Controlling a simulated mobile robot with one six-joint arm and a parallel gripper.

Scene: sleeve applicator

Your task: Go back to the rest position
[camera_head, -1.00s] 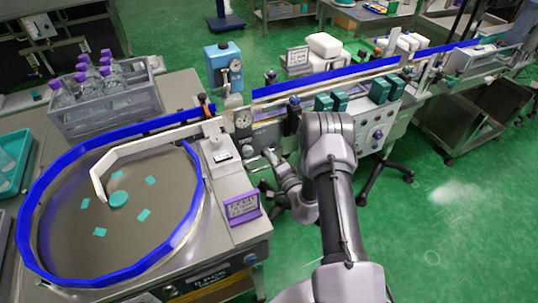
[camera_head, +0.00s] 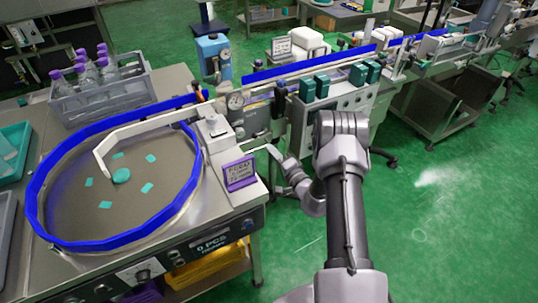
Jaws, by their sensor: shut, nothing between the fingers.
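My arm rises from the bottom edge at the right of centre. Its elbow stands in front of the conveyor machine (camera_head: 300,137), and my wrist bends back to the left. My gripper (camera_head: 273,153) is small in the picture at the wrist's far end, close to the machine's front by the purple-framed sign (camera_head: 239,173). It is shut and holds nothing. Whether it touches the machine cannot be told from this view.
A round turntable (camera_head: 75,205) with a blue rim and several teal pieces is at left. A grey crate (camera_head: 130,97) of purple-capped bottles stands behind it. A blue-railed conveyor (camera_head: 312,68) runs to the back right. Green floor (camera_head: 450,220) at right is open.

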